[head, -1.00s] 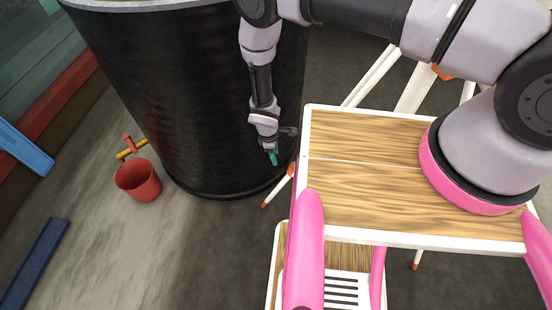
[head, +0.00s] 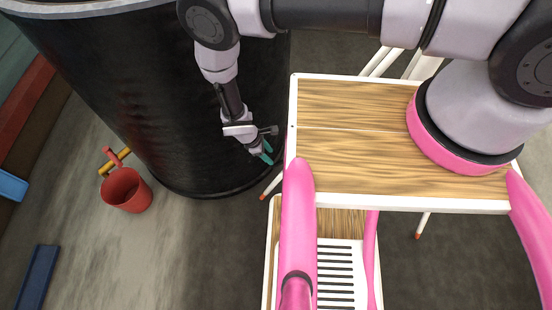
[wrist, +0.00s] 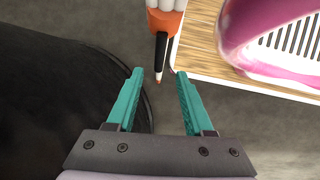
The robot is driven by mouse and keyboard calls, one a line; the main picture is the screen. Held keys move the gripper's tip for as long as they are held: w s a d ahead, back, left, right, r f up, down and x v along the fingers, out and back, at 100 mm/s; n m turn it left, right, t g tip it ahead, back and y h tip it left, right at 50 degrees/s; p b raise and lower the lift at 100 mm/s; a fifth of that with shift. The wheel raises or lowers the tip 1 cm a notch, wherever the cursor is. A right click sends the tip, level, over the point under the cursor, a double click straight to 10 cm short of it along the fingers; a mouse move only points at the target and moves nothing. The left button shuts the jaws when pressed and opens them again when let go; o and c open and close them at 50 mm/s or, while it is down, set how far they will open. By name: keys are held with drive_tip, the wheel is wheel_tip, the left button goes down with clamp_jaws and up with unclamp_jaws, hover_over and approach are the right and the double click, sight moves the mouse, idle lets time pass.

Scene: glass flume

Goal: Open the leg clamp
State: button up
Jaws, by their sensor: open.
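My gripper (head: 266,153) is open and empty, low between the black tank and the wooden-topped cart. In the wrist view its two teal fingers (wrist: 158,95) are spread apart. Past the fingertips, between them, is a white leg with an orange-red clamp (wrist: 163,22) around it. A thin dark lower leg (wrist: 160,52) runs from the clamp to an orange-tipped foot near the fingertips. The fingers do not appear to touch the clamp or leg. In the head view the lower leg (head: 271,187) shows beside the cart; its clamp is hidden there.
The black tank (head: 130,90) stands close on the left of my gripper. My cart's wooden top (head: 350,150) is close on the right. A red bucket (head: 126,191) and a blue bar (head: 38,275) lie on the floor at left. Other white legs (head: 400,65) stand behind the cart.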

sight(278, 164)
drive_tip(key=x, duration=0.9)
drive_tip(key=shift+d+f, duration=0.1)
drive_tip(key=shift+f, duration=0.25)
clamp_jaws()
idle(0.9)
